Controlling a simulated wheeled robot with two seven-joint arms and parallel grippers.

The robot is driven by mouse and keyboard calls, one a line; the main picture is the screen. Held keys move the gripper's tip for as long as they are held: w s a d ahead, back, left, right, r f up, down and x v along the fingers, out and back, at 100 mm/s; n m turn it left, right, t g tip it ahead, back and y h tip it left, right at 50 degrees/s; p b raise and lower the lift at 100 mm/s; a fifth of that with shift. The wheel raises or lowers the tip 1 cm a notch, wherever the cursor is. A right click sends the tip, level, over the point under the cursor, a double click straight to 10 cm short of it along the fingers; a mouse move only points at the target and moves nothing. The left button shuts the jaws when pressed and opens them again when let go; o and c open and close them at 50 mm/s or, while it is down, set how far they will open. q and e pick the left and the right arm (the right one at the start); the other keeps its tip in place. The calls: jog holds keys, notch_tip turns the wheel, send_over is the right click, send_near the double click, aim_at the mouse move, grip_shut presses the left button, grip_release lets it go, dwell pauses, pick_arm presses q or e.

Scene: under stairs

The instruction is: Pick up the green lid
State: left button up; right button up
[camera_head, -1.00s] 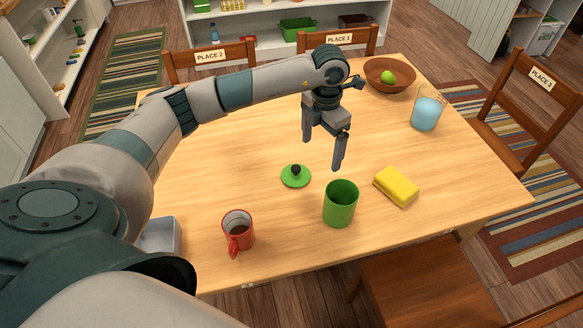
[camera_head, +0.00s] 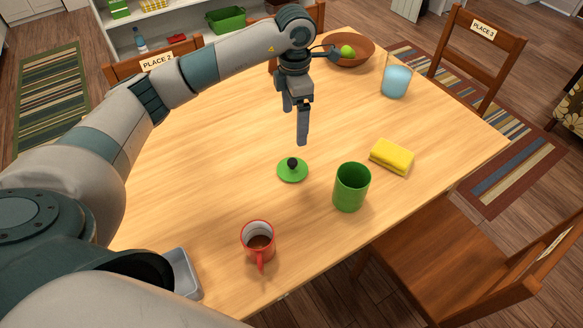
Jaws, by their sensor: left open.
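The green lid (camera_head: 292,171), a flat round disc with a black knob, lies on the wooden table near its middle. My left gripper (camera_head: 295,125) is open and empty, pointing down. It hangs above the table, just above and behind the lid in the picture, apart from it. A green cup (camera_head: 351,187) stands upright to the right of the lid, with its open top showing. My right gripper is not in view.
A red mug (camera_head: 258,241) with dark contents stands near the front edge of the table (camera_head: 200,170). A yellow sponge (camera_head: 392,156) lies right of the cup. A blue glass (camera_head: 396,82) and a brown bowl (camera_head: 352,50) with a green fruit stand farther back. A grey tray (camera_head: 183,273) is at lower left.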

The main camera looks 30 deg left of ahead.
pick_arm(q)
jog(key=p, duration=0.4)
send_over(293, 161)
notch_tip(293, 161, down, 11)
jog(key=shift+f, duration=0.6)
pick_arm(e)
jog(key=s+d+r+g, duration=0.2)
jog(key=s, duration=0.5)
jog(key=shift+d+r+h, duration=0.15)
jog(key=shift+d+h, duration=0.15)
